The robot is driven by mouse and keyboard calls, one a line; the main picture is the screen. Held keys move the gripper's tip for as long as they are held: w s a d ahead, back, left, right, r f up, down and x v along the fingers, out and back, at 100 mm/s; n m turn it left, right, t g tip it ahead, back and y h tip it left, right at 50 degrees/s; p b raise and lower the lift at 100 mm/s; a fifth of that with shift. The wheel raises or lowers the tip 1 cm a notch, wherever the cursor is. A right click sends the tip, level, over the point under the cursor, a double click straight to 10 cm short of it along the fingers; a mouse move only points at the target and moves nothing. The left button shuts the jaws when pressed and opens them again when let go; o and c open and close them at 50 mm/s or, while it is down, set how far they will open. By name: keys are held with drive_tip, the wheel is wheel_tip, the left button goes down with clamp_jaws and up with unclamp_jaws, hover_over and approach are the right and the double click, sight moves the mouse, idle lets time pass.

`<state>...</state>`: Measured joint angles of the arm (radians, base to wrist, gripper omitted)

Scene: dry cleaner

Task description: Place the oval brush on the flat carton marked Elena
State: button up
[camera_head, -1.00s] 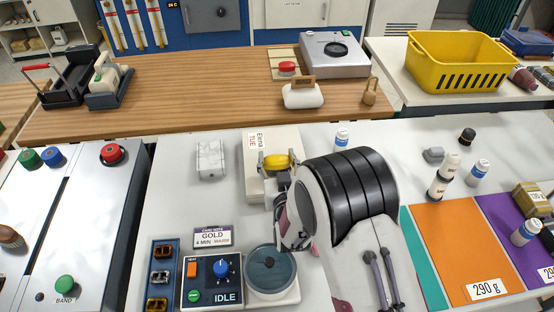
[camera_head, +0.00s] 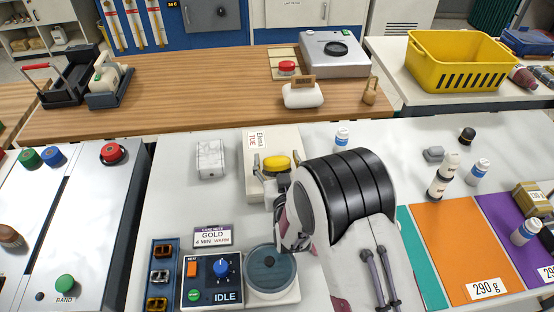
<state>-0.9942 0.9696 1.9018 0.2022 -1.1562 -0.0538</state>
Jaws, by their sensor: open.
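The yellow oval brush (camera_head: 276,162) lies on or just over the flat cream carton (camera_head: 287,138), whose label reads Elena TUE. My gripper (camera_head: 277,164) is open, with one finger on each side of the brush and a small gap showing. The front part of the carton is hidden behind my gripper and arm. I cannot tell whether the brush's underside fully touches the carton.
A small white marbled box (camera_head: 210,159) stands left of the carton. The wooden counter (camera_head: 190,90) lies behind.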

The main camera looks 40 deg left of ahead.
sight(279, 169)
drive_tip(key=shift+r, duration=0.2)
drive_tip(key=shift+v, duration=0.75)
drive_tip(key=shift+r+v, duration=0.2)
drive_tip(key=shift+v, duration=0.7)
drive_tip(key=shift+r+v, duration=0.2)
drive_tip(key=shift+v, duration=0.7)
drive_tip(key=shift+r, duration=3)
